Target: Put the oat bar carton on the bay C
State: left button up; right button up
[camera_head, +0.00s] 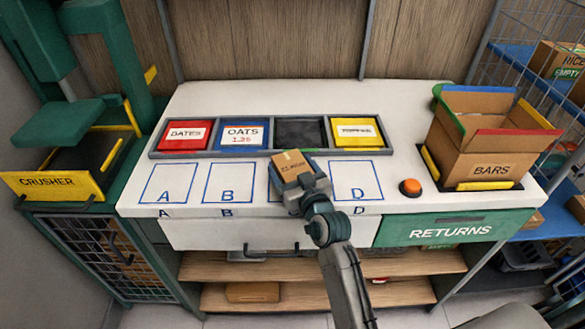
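The oat bar carton (292,165) is a small brown box with dark print and a lighter tape patch. My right gripper (295,172) has it at its fingers, over the gap between bays B and D. The carton is tilted in the picture, just in front of the bin row. Whether it touches the counter I cannot tell. My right gripper and wrist cover most of bay C and its letter; only a bit of blue outline shows at the left. My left gripper is not in view.
Bays A (168,183), B (227,182) and D (358,180) are empty. Behind stand the DATES bin (184,145), OATS bin (243,145), a dark bin (299,133) and a yellow bin (356,145). Right are an orange button (410,187) and the BARS box (474,150).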

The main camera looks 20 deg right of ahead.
jog(key=shift+o, duration=0.4)
jog(key=shift+r, duration=0.1)
jog(key=s+d+b, duration=0.1)
jog(key=s+b, duration=0.1)
jog(key=s, duration=1)
jog(key=shift+d, duration=0.15)
